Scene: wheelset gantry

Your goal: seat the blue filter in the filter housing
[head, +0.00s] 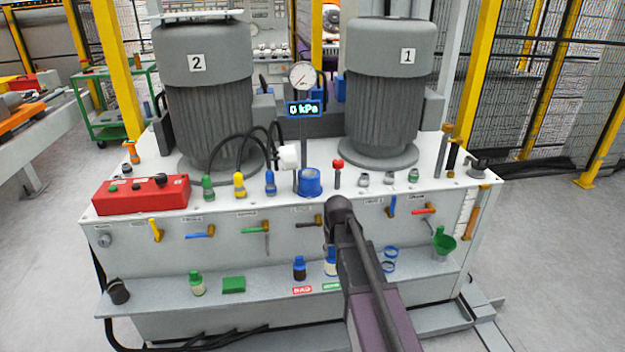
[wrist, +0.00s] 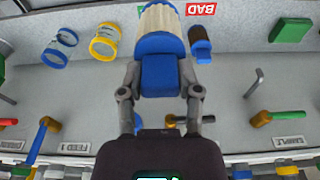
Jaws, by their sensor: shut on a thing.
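The blue filter (wrist: 159,28) has a blue cap and a cream pleated body. In the wrist view my gripper (wrist: 160,78) is shut on the blue cap, with one finger on each side. In the head view the filter (head: 329,263) shows beside my arm at the front shelf, partly hidden by it. I cannot tell whether it touches the shelf. The blue filter housing (head: 310,183) is an open round cup on the tank top, in front of the gauge post. It stands above and a little left of the filter and is empty as far as I can see.
A dark-bodied filter (head: 299,268) with a blue cap stands close left, by the BAD label (head: 302,290). Rings (head: 390,254) lie on the shelf to the right. Valve handles (head: 312,223) stick out of the tank front. A red-topped part (head: 337,168) stands right of the housing.

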